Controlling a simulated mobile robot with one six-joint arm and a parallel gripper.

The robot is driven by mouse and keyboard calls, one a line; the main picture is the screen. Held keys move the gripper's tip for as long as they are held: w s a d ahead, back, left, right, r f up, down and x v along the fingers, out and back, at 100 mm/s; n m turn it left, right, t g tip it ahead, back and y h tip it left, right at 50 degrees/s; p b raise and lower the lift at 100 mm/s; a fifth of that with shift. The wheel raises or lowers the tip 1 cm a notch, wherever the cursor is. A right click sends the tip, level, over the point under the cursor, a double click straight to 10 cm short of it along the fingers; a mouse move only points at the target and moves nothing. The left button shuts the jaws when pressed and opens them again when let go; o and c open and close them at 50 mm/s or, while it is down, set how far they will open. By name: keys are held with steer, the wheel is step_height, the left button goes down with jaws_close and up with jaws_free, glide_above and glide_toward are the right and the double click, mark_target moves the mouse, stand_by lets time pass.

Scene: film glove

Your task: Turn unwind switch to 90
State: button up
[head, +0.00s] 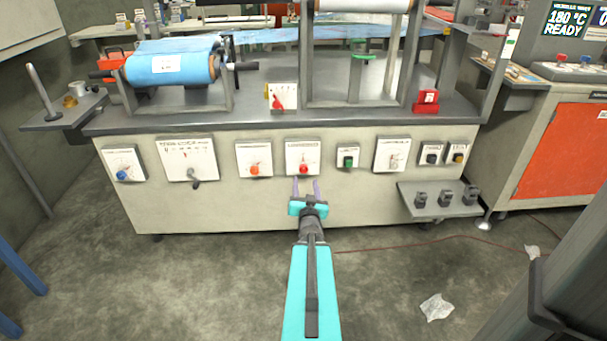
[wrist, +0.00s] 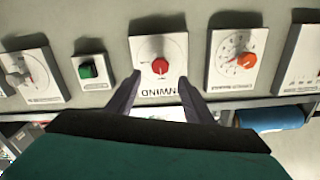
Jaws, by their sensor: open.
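The unwind switch is a red round knob (head: 303,169) on a white square plate (head: 304,153) on the front of the machine. In the wrist view the same red knob (wrist: 160,66) sits mid-plate, with the label UNWIND upside down below it. The knob's exact angle is too small to read. My gripper (head: 306,184) is open and empty in front of the panel, just below the knob in the head view. In the wrist view its two fingers (wrist: 159,86) point toward the plate, one to either side, apart from the knob.
Neighbouring plates carry an orange-red knob (head: 254,170) to the left and a green switch (head: 348,161) to the right. A grey shelf (head: 440,207) with several dark parts juts out at lower right. The floor in front is mostly clear, with crumpled film (head: 436,307).

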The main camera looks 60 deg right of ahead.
mark_target(304, 170)
steer(key=shift+b+x, duration=0.85)
steer(key=shift+b, duration=1.55)
steer(key=shift+b+x, duration=1.2)
steer(key=shift+x, duration=2.95)
steer(key=shift+s, duration=0.1)
steer(key=c, duration=1)
steer(key=shift+c, duration=0.2)
